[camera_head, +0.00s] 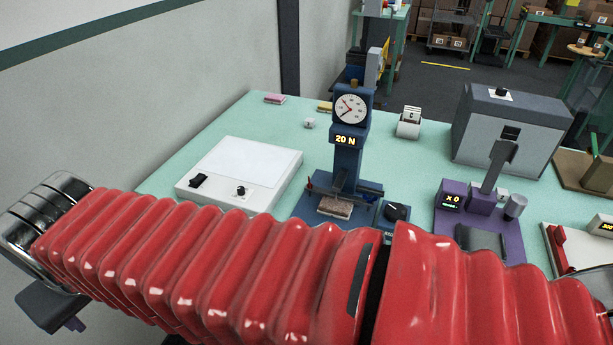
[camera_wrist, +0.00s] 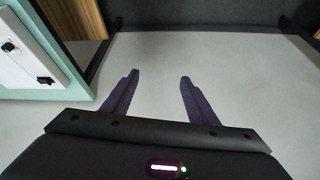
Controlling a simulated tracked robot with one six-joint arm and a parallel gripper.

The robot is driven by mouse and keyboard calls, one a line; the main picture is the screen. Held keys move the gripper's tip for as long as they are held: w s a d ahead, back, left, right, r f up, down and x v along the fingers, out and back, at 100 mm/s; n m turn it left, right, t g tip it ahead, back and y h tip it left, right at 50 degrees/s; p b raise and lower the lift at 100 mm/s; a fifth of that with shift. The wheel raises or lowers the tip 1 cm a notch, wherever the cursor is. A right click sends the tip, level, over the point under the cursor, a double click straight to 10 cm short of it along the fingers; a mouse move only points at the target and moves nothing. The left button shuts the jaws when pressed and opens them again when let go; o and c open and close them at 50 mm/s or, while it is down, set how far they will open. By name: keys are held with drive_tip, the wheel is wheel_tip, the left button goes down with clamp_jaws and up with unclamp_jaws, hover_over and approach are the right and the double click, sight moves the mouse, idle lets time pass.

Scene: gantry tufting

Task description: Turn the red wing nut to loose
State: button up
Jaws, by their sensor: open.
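A blue tester (camera_head: 345,150) with a round dial and a "20 N" display stands on the green table. A small red part (camera_head: 309,183) shows at the left of its base; it may be the red wing nut, but it is too small to tell its shape or setting. A pale block (camera_head: 335,207) lies on the tester's base. My gripper (camera_wrist: 158,80) is open and empty in the wrist view, over bare grey floor. It is apart from the tester, which does not show in that view.
My red arm crosses the front of the head view and hides the near table. A white panel (camera_head: 240,168) lies left of the tester and also shows in the wrist view (camera_wrist: 22,62). A purple device (camera_head: 478,220) and a grey box (camera_head: 510,130) stand to the right.

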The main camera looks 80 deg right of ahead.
drive_tip(key=w+d+r+m+g+h, duration=0.1)
drive_tip(key=d+m+g, duration=0.1)
drive_tip(key=d+m, duration=0.75)
drive_tip(key=d+r+m+g+h, duration=0.1)
drive_tip(key=d+r+m+g, duration=0.3)
drive_tip(key=d, duration=1.1)
drive_tip(key=m+g+y, duration=0.1)
drive_tip(key=m+g, duration=0.2)
drive_tip(key=m, duration=1.1)
hover_over(309, 181)
drive_tip(key=w+a, duration=0.3)
drive_tip(key=w, duration=0.2)
wheel_tip(309, 181, down, 5)
drive_tip(key=shift+w+d+r, duration=0.1)
drive_tip(key=shift+w, duration=0.05)
drive_tip(key=x, duration=1.4)
drive_tip(key=shift+c, duration=0.5)
